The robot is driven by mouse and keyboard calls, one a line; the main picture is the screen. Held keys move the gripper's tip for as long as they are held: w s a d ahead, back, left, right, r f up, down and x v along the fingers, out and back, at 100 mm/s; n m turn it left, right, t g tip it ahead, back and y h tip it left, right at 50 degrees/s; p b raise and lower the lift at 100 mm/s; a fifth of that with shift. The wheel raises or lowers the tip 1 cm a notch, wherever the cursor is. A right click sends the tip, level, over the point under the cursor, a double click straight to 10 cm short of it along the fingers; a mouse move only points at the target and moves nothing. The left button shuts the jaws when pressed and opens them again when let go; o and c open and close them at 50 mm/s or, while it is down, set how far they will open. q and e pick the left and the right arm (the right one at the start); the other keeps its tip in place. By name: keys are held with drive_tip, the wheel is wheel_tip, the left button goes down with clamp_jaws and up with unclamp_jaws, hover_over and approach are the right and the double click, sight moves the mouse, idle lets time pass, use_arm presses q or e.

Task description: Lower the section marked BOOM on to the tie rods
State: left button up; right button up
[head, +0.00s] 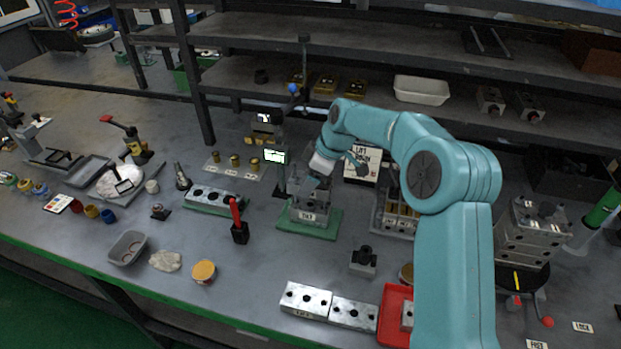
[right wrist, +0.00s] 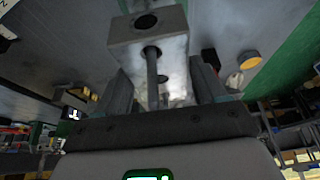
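My right gripper (head: 316,180) is over the stack of metal parts (head: 308,215) on the green base. In the right wrist view the fingers (right wrist: 165,92) stand on both sides of a grey metal section (right wrist: 150,27) and appear closed on it. A thin tie rod (right wrist: 152,78) shows at a hole in this section. I cannot read BOOM on it. The label on the stack's front is too small to read surely. Whether the section touches the stack is hidden by the gripper. My left gripper is not in view.
Two metal blocks (head: 353,313) lie at the front edge beside a red tray (head: 392,318). A holed block (head: 213,199) lies on a green base to the left. A red-handled tool (head: 238,225) stands nearby. Shelves (head: 270,75) run behind; some bench in front is clear.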

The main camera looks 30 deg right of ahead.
drive_tip(key=o, duration=0.3)
drive_tip(key=shift+f, duration=0.1)
drive_tip(key=v, duration=1.6)
drive_tip(key=shift+r, duration=0.25)
